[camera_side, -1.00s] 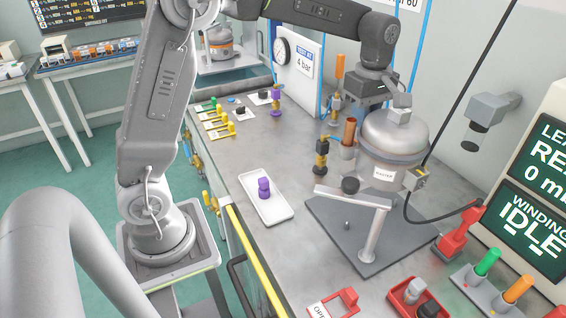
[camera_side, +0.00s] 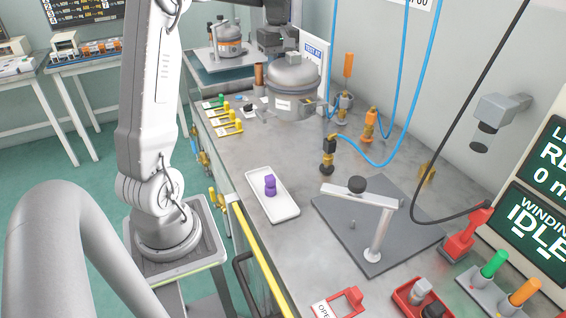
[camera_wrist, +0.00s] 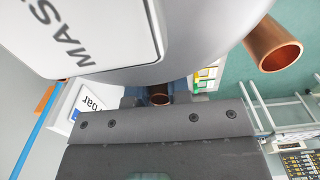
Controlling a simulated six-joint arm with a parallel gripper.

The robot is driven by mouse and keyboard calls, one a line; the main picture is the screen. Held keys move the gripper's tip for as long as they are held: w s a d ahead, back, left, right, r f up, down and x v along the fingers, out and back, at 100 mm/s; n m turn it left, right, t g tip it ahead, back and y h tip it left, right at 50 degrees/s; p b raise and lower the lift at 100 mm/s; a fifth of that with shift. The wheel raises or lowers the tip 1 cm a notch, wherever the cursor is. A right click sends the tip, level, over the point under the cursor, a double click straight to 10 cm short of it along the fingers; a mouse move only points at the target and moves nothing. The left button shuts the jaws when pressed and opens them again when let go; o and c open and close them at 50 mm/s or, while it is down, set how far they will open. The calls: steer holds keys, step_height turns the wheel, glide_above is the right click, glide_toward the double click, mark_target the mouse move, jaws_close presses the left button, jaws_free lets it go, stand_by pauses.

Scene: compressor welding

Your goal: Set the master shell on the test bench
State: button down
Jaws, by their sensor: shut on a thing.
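The master shell (camera_side: 292,92) is a grey domed vessel with a white label and a copper pipe at its left. It is upright over the far part of the steel bench (camera_side: 240,160), in front of the pressure sign (camera_side: 313,62). I cannot tell whether its base touches the bench. My gripper (camera_side: 291,58) is shut on the top of the shell. In the wrist view the shell (camera_wrist: 205,45) fills the top, with its label partly cut off and a copper pipe (camera_wrist: 272,45) beside it. The fingertips are hidden there.
A second shell with an orange band (camera_side: 229,47) stands on a tray at the back left. Yellow-handled tools (camera_side: 228,122), a white tray with a purple part (camera_side: 271,205), upright fittings (camera_side: 329,155) with blue hoses, and a grey plate with a metal arm (camera_side: 378,235) occupy the bench.

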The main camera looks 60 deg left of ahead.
steer(key=s+a, duration=1.1)
steer(key=w+d+f, duration=0.4)
steer(key=w+f, duration=0.7)
steer(key=f, duration=0.5)
steer(key=shift+w, duration=0.2)
steer(key=shift+f, duration=0.1)
steer(key=c, duration=1.1)
jaws_free()
steer(key=shift+o, duration=0.2)
